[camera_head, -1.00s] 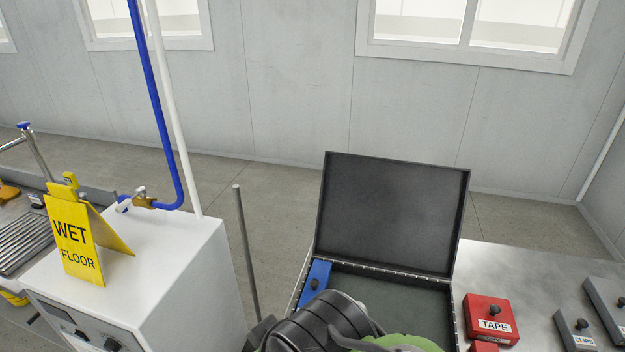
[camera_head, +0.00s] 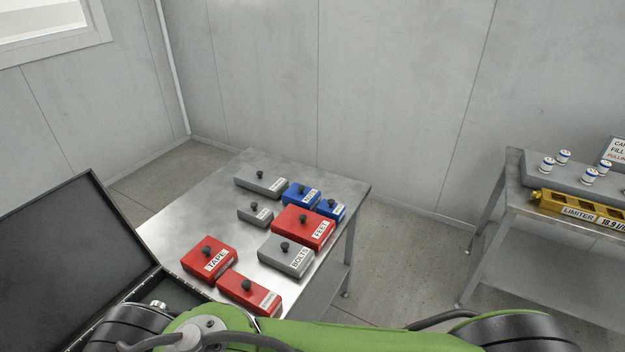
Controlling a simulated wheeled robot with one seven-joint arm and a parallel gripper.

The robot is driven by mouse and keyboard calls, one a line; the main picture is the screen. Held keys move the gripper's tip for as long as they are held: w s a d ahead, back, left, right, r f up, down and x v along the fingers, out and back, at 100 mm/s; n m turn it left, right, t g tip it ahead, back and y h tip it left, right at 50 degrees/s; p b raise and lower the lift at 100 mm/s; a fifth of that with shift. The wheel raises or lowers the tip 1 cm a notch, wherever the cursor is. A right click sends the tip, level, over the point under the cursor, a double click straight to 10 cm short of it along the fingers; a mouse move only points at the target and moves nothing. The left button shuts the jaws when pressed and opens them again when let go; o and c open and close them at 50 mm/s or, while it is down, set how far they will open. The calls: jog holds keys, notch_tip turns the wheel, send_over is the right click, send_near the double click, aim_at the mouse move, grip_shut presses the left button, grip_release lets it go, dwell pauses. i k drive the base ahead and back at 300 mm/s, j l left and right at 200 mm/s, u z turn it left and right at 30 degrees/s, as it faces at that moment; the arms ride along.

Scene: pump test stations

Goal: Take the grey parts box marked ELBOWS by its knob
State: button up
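Three grey parts boxes with dark knobs stand on the steel table. A long, low grey box (camera_head: 262,184) is at the back; its label is too small to read surely. A small grey box (camera_head: 255,214) is in front of it, its label also unclear now. A larger grey box (camera_head: 287,256) near the right edge reads BOLTS. I cannot make out the word ELBOWS on any box. My green and black arm crosses the bottom of the view, nearer than the boxes. My gripper is not visible.
Red boxes marked TAPE (camera_head: 209,260) and FEET (camera_head: 303,228), another red box (camera_head: 249,292) and two blue boxes (camera_head: 301,195) (camera_head: 331,210) crowd around the grey ones. An open black case (camera_head: 75,255) stands left. The table's (camera_head: 190,218) left part is bare. Another table stands right.

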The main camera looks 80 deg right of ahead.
aim_at(251, 178)
jog(key=z, duration=2.45)
jog(key=i+l+u, duration=0.2)
jog(key=u, duration=0.2)
jog(key=i+l+u, duration=0.15)
jog(key=l+u, duration=0.25)
jog(key=i+l+u, duration=0.1)
jog(key=l+u, duration=0.3)
jog(key=i+l+u, duration=0.1)
jog(key=l+u, duration=0.25)
jog(key=i+l+u, duration=0.1)
jog(key=l+u, duration=0.2)
jog(key=l, duration=0.3)
jog(key=l+u, duration=0.35)
jog(key=l, duration=0.15)
